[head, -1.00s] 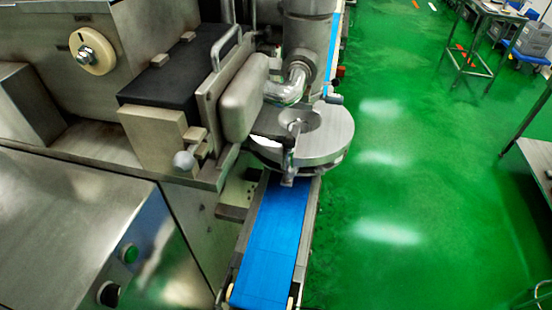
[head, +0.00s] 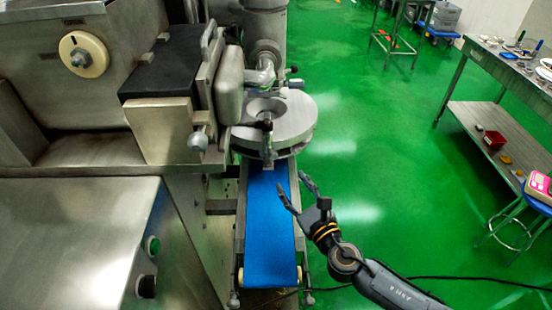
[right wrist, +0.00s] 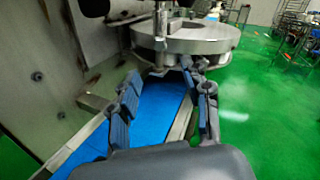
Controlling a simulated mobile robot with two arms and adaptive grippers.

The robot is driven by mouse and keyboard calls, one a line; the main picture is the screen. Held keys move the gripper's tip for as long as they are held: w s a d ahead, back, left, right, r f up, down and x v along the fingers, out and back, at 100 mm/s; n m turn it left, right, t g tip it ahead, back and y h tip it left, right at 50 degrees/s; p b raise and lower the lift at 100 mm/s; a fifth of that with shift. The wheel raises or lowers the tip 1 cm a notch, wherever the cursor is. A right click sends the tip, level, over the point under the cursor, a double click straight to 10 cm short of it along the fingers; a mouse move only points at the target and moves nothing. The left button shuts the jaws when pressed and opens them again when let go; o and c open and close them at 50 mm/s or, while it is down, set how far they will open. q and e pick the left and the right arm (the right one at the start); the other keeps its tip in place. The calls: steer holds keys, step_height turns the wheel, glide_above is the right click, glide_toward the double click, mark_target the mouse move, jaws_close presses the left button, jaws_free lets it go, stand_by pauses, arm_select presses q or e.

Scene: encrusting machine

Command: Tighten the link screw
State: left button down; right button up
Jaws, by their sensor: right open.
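The encrusting machine (head: 160,215) fills the left of the head view. Its round steel disc (head: 305,113) sits over a blue belt (head: 268,230); the disc also shows in the right wrist view (right wrist: 215,38). A small metal fitting (head: 268,140) stands upright at the disc's front edge. A rounded knob (head: 198,140) sticks out below the black-topped block. I cannot tell which part is the link screw. My right gripper (head: 292,183) is open and empty, in front of the disc, near the belt's right edge. In the right wrist view its fingers (right wrist: 160,72) point toward the disc's underside. My left gripper is out of view.
A steel table (head: 500,75) with a lower shelf and a red box (head: 494,140) stands at the right. A blue stool (head: 530,200) is in front of it. A dark cable crosses the floor near the belt's front end. Green floor (head: 390,180) between machine and table is clear.

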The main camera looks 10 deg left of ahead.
mark_target(274, 157)
steer(key=b+x, duration=0.1)
steer(key=x, duration=1)
steer(key=shift+f, duration=0.15)
jaws_close()
